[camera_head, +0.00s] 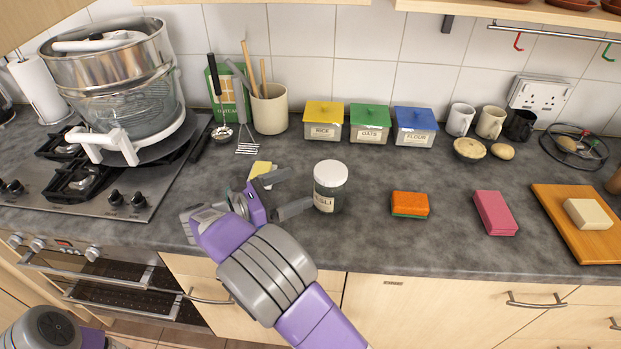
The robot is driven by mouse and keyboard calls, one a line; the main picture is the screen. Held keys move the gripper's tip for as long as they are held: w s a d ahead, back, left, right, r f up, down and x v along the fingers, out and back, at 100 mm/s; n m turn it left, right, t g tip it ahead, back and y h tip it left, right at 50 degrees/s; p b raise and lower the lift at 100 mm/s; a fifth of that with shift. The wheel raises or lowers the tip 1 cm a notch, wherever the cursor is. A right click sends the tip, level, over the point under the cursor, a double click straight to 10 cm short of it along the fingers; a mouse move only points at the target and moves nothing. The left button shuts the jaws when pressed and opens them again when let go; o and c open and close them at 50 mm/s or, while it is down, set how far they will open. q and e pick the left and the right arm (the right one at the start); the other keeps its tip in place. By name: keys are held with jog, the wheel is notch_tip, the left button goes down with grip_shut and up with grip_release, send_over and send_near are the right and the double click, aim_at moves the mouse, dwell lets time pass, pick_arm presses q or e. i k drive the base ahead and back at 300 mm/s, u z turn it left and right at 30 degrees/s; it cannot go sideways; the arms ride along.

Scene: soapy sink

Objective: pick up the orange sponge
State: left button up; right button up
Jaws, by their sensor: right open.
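The orange sponge (410,203) lies flat on the grey counter right of the middle, with a green layer along its bottom edge. My right gripper (285,193) is over the counter left of the sponge, well apart from it. Its two dark fingers are spread and hold nothing. The fingers point right, toward a white-lidded jar (331,186) that stands between the gripper and the sponge. My left gripper is not in view; only a part of my left arm shows at the bottom left.
A pink block (495,212) lies right of the sponge, then a wooden board (577,232) with a pale block. Rice, oats and flour boxes (370,124) stand behind. A yellow item (262,171) lies behind my gripper. The counter around the sponge is clear.

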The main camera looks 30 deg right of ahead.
aim_at(410, 204)
jog(key=k, duration=1)
